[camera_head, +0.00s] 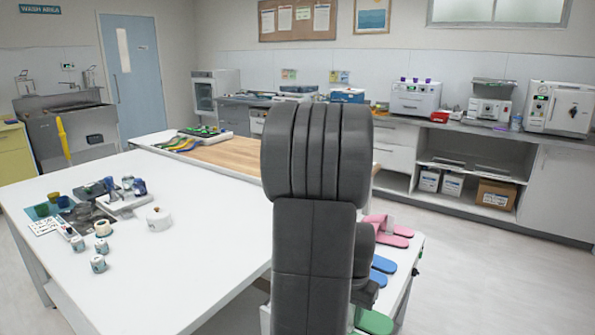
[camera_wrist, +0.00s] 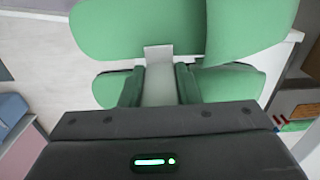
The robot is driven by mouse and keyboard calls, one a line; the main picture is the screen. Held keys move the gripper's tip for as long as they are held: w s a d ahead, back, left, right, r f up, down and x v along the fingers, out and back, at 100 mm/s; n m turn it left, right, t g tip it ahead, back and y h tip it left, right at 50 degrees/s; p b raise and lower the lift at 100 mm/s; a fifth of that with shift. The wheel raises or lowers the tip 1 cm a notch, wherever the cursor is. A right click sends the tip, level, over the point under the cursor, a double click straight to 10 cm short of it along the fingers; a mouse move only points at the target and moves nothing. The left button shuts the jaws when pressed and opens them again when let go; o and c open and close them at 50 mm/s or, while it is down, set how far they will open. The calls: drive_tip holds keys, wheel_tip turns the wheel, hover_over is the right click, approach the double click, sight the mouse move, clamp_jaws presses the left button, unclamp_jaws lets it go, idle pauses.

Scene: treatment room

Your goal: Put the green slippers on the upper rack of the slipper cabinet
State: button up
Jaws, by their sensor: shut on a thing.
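Green slippers (camera_wrist: 135,25) fill the upper part of the wrist view, close to the camera. My gripper (camera_wrist: 160,82) is shut on the green slippers, with green parts showing on both sides of its fingers. A pale strip shows between the fingers. In the head view, part of a green slipper (camera_head: 374,322) shows at the bottom edge, beside my dark arm. The slipper cabinet (camera_head: 408,272) stands right of my arm, with pink slippers (camera_head: 392,240) and blue slippers (camera_head: 384,264) on it. My arm hides my gripper and much of the cabinet in the head view.
A large white table (camera_head: 190,260) fills the left, holding cups, small jars and a white tray. A wooden board (camera_head: 225,152) lies behind. Counters with appliances (camera_head: 415,98) line the back wall. Open floor (camera_head: 480,270) lies to the right of the cabinet.

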drive_tip(key=shift+s+a+r+p, duration=0.15)
drive_tip(key=shift+a+p, duration=0.1)
drive_tip(key=shift+p, duration=0.05)
drive_tip(key=shift+w+a+f+n+p, duration=0.25)
drive_tip(key=shift+w+a, duration=0.05)
drive_tip(key=shift+w, duration=0.35)
drive_tip(key=shift+w+a+f+n+p, duration=0.2)
drive_tip(key=shift+w+a+n, duration=0.05)
drive_tip(key=shift+w, duration=0.35)
drive_tip(key=shift+w+a+f, duration=0.1)
drive_tip(key=shift+w+a, duration=0.15)
drive_tip(key=w+a+f+n+p, duration=0.1)
drive_tip(key=w+a+p, duration=0.1)
drive_tip(key=a, duration=0.1)
drive_tip(key=w+a+f+n+p, duration=0.2)
drive_tip(key=a, duration=0.1)
drive_tip(key=w+a+f+n+p, duration=0.2)
drive_tip(key=a, duration=0.1)
drive_tip(key=shift+w+a+p, duration=0.3)
drive_tip(key=shift+w, duration=0.05)
drive_tip(key=shift+w+a+f, duration=0.2)
drive_tip(key=shift+a+f, duration=0.2)
drive_tip(key=shift+f, duration=0.05)
